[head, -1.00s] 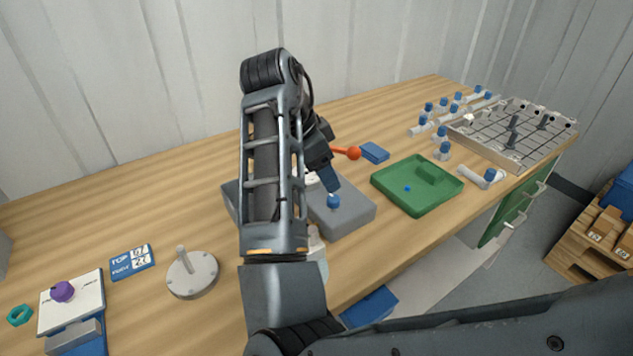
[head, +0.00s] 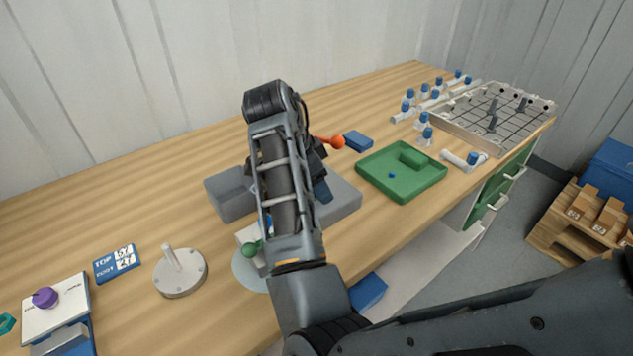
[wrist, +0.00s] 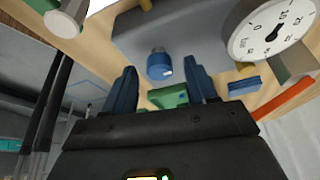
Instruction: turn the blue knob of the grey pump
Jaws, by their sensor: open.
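The grey pump (head: 345,196) is a block-shaped body on the bench, partly hidden behind my arm in the head view. In the wrist view the pump (wrist: 185,38) fills the upper middle. Its blue knob (wrist: 159,66) is a short cylinder with a small white mark. My arm hides the knob in the head view. My gripper (wrist: 162,88) is open, with its two blue fingers apart on either side of the knob's position in the picture. The knob appears beyond the fingertips, and I see no contact. One blue fingertip shows in the head view (head: 323,190).
A round white gauge (wrist: 268,30) is close on the right in the wrist view. A red-orange lever (head: 336,142) is behind the pump. A green knob (head: 252,249) is beside my arm. A green tray (head: 402,182) is to the right. Bare bench lies behind and left.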

